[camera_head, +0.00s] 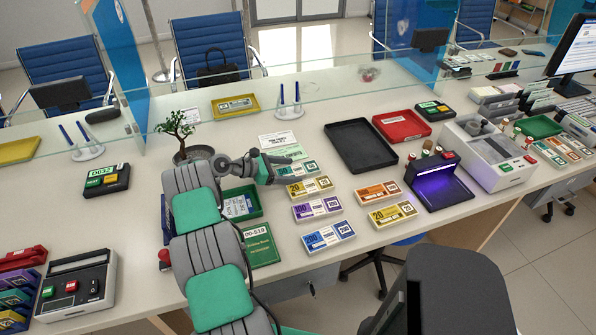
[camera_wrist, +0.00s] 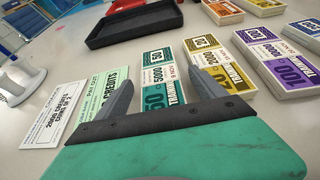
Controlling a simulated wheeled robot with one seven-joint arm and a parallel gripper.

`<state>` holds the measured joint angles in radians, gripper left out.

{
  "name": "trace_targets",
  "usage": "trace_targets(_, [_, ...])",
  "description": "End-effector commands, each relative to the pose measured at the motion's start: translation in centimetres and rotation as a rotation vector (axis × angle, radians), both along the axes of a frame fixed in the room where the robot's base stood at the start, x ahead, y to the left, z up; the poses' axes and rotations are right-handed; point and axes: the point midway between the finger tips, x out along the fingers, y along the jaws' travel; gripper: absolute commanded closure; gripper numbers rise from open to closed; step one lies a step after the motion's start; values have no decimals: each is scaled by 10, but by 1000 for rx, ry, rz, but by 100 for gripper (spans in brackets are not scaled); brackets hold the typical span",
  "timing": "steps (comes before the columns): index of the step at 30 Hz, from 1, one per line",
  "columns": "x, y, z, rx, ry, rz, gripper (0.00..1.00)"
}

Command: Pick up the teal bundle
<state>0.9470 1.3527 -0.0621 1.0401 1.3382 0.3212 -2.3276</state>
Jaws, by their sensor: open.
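The teal bundle (camera_head: 311,168) lies flat on the counter at the top of a column of banknote bundles, partly hidden by my gripper. In the wrist view the teal bundle (camera_wrist: 164,75) shows ahead of and between my two fingers. My gripper (camera_head: 290,169) is open and empty, just left of the teal bundle and low over the counter. In the wrist view my gripper (camera_wrist: 159,82) has its right finger overlapping the edge of a yellow bundle (camera_wrist: 215,62). I cannot tell whether any finger touches a bundle.
Purple (camera_head: 317,207), blue (camera_head: 328,236) and orange (camera_head: 377,191) bundles lie nearby. Paper slips (camera_wrist: 103,94) lie left of the fingers. A black tray (camera_head: 361,146) and red tray (camera_head: 402,126) sit behind to the right. A small potted tree (camera_head: 176,125) stands left, near my arm.

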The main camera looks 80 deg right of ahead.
Motion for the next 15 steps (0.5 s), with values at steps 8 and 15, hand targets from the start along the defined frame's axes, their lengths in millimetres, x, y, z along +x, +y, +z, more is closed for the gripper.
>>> trace_targets(8, [1, 2, -6, 10, -2, 2, 41])
trace_targets(15, [1, 2, -6, 9, -1, 1, 60])
